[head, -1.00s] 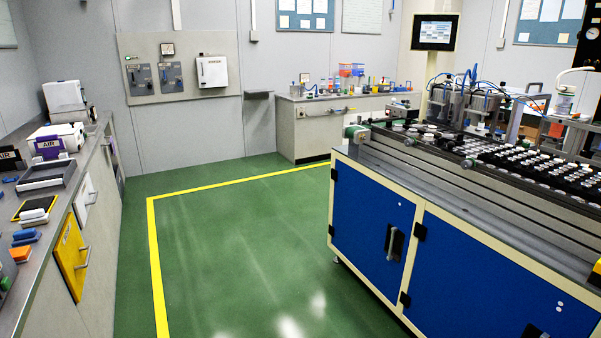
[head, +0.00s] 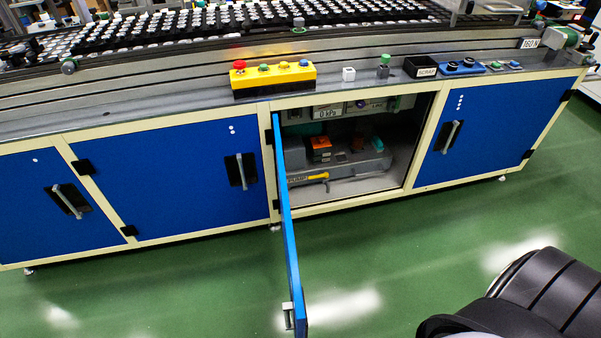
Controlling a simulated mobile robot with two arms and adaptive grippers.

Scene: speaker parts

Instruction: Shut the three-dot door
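A blue cabinet door (head: 288,225) stands open in the head view. It is hinged at the left side of its opening, swung out toward me and seen nearly edge-on. Its handle (head: 288,315) shows near its outer lower end. No dots are visible on it from this angle; the shut doors on either side carry two dots and several dots. The open compartment (head: 345,185) behind it shows grey equipment, an orange part and a yellow-handled item. Neither of my grippers is in view.
Shut blue doors with one dot (head: 35,190), two dots (head: 180,180) and several dots (head: 490,130) flank the opening. A yellow button box (head: 273,78) sits on the ledge above. Green floor (head: 400,250) is clear before the cabinet. A black part of my body fills the lower right.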

